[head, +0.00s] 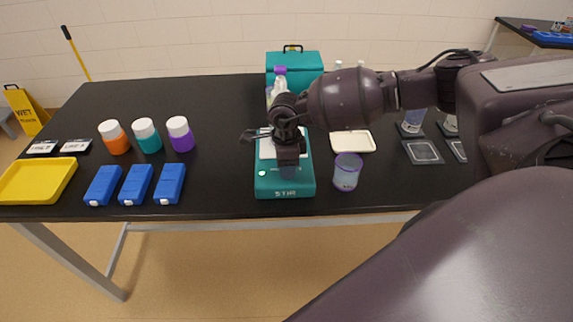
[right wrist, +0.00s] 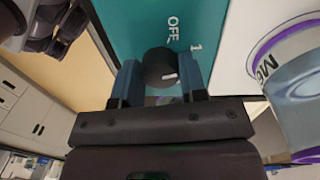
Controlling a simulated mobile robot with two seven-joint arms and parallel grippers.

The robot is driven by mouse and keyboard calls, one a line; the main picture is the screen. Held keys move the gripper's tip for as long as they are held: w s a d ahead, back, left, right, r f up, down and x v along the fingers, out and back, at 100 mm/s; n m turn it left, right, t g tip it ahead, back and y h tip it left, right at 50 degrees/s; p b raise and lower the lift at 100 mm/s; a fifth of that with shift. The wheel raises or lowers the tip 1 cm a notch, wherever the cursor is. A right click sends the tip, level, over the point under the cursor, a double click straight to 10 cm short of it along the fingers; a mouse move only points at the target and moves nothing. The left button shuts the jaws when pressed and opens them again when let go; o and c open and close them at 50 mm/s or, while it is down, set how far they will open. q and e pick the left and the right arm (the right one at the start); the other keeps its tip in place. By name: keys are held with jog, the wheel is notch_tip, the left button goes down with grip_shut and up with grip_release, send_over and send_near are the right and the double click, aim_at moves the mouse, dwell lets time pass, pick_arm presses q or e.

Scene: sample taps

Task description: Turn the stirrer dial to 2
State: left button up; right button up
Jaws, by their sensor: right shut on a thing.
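The teal stirrer (head: 267,185) stands near the table's front edge in the head view, with a pale top plate. My right gripper (head: 287,172) points down over its front and hides the dial there. In the right wrist view the black round dial (right wrist: 156,62) sits between the two blue-grey fingers of the gripper (right wrist: 161,76), which is shut on it. A white mark shows on the dial. The labels "OFF" and "1" are legible on the teal face beside it; no "2" is legible. My left gripper is not in view.
A purple-rimmed beaker (head: 346,174) stands just right of the stirrer. A white tray (head: 353,142) is behind it. Several blue boxes (head: 136,184), lidded jars (head: 147,136) and a yellow tray (head: 35,182) are at the left. A teal case (head: 294,63) stands at the back.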

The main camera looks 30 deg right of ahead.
jog(key=m, duration=0.3)
jog(key=shift+m, duration=0.3)
jog(key=shift+d+m+p, duration=0.1)
jog(key=shift+m+p, duration=0.25)
jog(key=shift+m, duration=1.45)
jog(key=o, duration=0.9)
jog(key=shift+o, duration=0.2)
jog(key=shift+r, duration=0.1)
notch_tip(320, 180, up, 11)
jog(key=shift+w+d+b, duration=0.15)
jog(key=shift+d+b, duration=0.15)
